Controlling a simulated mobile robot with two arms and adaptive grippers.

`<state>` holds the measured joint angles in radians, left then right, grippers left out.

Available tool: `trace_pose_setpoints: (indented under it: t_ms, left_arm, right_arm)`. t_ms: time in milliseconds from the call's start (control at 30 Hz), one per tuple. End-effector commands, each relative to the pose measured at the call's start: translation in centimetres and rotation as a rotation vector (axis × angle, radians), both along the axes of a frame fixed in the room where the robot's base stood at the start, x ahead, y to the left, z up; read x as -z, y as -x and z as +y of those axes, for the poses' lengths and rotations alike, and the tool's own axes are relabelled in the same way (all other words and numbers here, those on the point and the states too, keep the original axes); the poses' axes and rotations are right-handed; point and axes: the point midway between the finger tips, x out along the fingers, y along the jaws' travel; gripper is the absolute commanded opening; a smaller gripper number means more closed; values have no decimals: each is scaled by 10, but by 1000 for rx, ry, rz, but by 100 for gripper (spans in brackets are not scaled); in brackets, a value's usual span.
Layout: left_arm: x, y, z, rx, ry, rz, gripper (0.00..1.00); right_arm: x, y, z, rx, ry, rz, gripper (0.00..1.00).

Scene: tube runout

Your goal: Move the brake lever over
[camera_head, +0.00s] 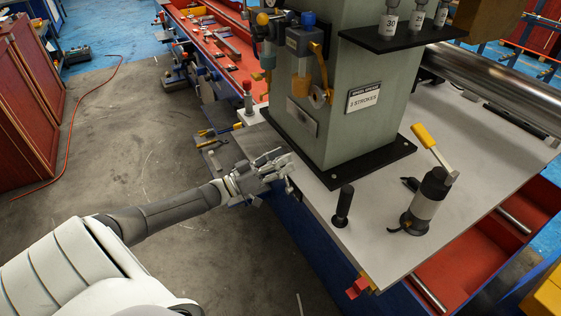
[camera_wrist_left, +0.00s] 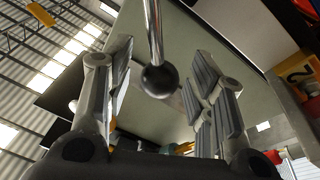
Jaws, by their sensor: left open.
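A lever with a black ball knob (camera_wrist_left: 158,80) on a thin chrome rod (camera_wrist_left: 152,30) shows in the left wrist view; I take it to be the brake lever. The knob appears between the two spread fingers of my left gripper (camera_head: 285,164), with space visible on both sides. How deep it sits between them is hard to tell. In the head view this gripper is at the left edge of the grey plate, beside the green column, and I cannot make out the knob there. My right gripper is out of view.
The green column (camera_head: 345,110) stands on the plate (camera_head: 310,185) and bears a label reading "2 STROKES" (camera_head: 363,98). Tools lie left of the column. Open floor (camera_head: 130,160) lies left.

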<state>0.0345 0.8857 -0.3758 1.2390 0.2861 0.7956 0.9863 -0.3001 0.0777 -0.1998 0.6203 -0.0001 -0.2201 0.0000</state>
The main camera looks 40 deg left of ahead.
Motion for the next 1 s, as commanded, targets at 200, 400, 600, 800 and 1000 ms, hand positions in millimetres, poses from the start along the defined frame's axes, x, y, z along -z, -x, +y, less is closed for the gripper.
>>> trace_pose_setpoints:
  t_ms: [200, 400, 600, 800, 1000]
  left_arm:
    - [1, 3, 1, 1, 0, 1, 49]
    - [6, 24, 11, 1, -1, 4, 49]
    - [14, 59, 27, 0, 0, 5, 49]
    - [20, 89, 41, -1, 0, 4, 49]
    - [23, 105, 49, -1, 0, 1, 49]
  right_arm:
    - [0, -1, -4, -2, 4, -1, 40]
    - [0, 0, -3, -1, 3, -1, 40]
    - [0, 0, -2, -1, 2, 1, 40]
    - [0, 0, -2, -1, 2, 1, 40]
    - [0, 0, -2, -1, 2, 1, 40]
